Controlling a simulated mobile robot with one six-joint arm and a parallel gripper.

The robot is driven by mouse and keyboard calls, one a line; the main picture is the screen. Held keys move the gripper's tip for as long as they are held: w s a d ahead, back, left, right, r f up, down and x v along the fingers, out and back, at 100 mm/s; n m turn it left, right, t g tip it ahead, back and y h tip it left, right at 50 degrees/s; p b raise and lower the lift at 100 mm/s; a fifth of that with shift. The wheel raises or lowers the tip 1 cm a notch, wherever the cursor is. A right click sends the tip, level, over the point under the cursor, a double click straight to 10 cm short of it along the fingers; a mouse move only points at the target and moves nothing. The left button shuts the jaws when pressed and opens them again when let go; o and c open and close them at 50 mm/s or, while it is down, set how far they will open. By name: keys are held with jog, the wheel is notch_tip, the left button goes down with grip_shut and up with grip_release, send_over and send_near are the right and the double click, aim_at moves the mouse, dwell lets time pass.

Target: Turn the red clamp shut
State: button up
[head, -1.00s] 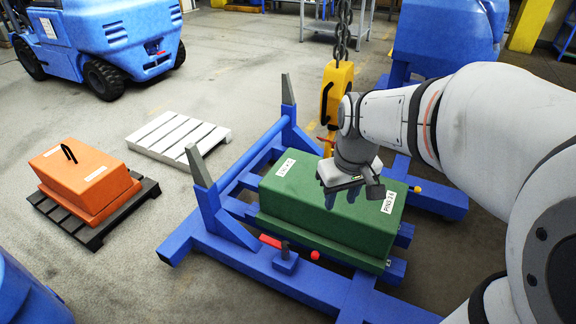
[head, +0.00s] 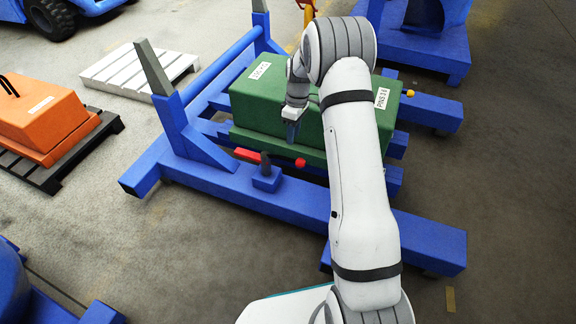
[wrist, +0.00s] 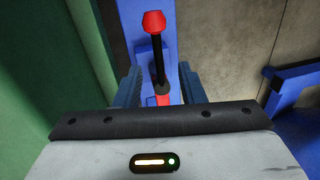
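The red clamp (head: 247,155) sits on a small blue block (head: 267,181) on the front beam of the blue frame (head: 220,190). Its red bar points left, past a dark upright post, and a dark rod runs right to a red knob (head: 300,163). In the wrist view the knob (wrist: 153,22) is at the top, with the black rod running down between my fingers. My gripper (wrist: 160,82) is open and points down, with the rod in its gap; contact cannot be told. In the head view my gripper (head: 291,132) is in front of the green block, near the knob.
The green block (head: 255,105) lies in the frame right behind the clamp. Slanted uprights with grey tips (head: 154,68) stand at the frame's left. An orange block (head: 40,125) on a dark pallet and a white pallet (head: 150,68) are farther left. The floor in front is clear.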

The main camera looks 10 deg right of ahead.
jog(key=f+b, duration=0.1)
jog(key=f, duration=0.2)
jog(key=f+b, duration=0.1)
jog(key=f, duration=0.2)
jog(key=a+f+b, duration=0.1)
jog(key=f, duration=0.2)
jog(key=shift+s+f, duration=0.3)
jog(key=shift+s, duration=0.1)
jog(key=shift+d, duration=0.1)
grip_shut()
